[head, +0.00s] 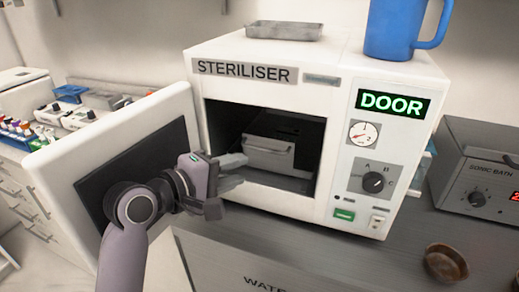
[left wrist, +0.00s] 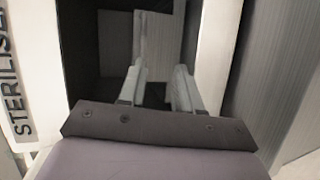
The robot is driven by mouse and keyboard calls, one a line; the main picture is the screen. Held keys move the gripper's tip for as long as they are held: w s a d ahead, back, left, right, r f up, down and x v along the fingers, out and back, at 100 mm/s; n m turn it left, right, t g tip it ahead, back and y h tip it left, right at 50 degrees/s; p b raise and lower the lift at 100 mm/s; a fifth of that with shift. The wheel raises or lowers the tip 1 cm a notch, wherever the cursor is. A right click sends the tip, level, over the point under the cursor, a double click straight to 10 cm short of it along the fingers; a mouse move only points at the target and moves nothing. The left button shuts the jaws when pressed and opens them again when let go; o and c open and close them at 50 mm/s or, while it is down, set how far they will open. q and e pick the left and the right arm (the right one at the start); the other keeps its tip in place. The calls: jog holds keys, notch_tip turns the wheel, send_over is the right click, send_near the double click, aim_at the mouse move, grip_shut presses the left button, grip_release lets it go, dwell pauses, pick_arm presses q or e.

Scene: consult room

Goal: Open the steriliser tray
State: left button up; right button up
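The white steriliser (head: 350,90) stands on the counter with its door (head: 60,185) swung wide open to the left. Inside the dark chamber is a light grey steriliser tray (head: 268,158) with a bar handle on its front. My left gripper (head: 238,170) is at the left of the chamber opening, fingers pointing inward, apart from the tray. In the left wrist view the two fingers (left wrist: 160,90) are spread with nothing between them, and a pale tray surface (left wrist: 150,35) shows beyond the tips. My right gripper is not in view.
A metal dish (head: 285,31) and a blue mug (head: 405,28) stand on top of the steriliser. A sonic bath (head: 480,175) and a brown bowl (head: 446,263) are at the right. The open door stands close beside my left arm.

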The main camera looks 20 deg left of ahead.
aim_at(262, 150)
pick_arm(q)
jog(key=shift+n+t, duration=0.3)
jog(key=shift+n, duration=0.2)
jog(key=shift+w+d+r+p, duration=0.1)
jog(key=shift+w+d, duration=0.4)
jog(key=shift+w, duration=0.65)
jog(key=shift+w+d+r+p, duration=0.1)
jog(key=shift+w+d, duration=0.4)
jog(key=shift+w, duration=0.7)
jog(key=shift+w+d+r+p, duration=0.1)
jog(key=shift+w+d, duration=0.4)
jog(key=shift+w, duration=0.65)
grip_shut()
